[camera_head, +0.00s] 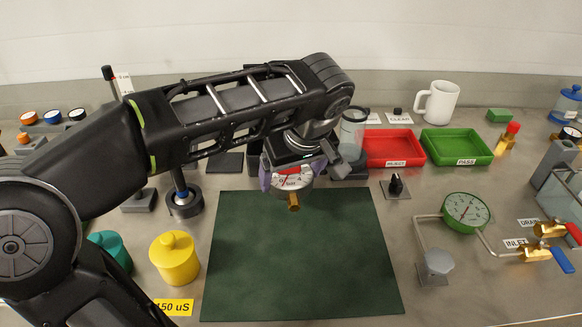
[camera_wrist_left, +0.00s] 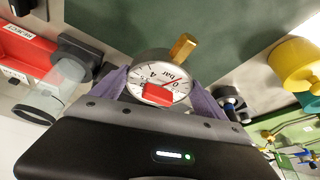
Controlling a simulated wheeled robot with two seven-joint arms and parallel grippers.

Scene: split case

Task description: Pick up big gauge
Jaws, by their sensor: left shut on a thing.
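The big gauge (camera_head: 293,181) has a round white dial marked in bar, a red patch on the dial and a brass stem pointing toward the front. My left gripper (camera_head: 292,176) is shut on the gauge, with its purple fingers on either side of the case. The gauge is over the back part of the dark green mat (camera_head: 300,260). In the left wrist view the gauge (camera_wrist_left: 155,72) sits between the purple fingers of the left gripper (camera_wrist_left: 158,88). Part of the gauge is hidden by the gripper. My right gripper is not in view.
A clear cylinder (camera_head: 352,130) stands close behind the gripper. A red tray (camera_head: 394,163), a green tray (camera_head: 457,161) and a white mug (camera_head: 440,100) are at the back right. A green gauge (camera_head: 465,212) on pipework stands at right. A yellow weight (camera_head: 174,262) stands left of the mat, which is clear.

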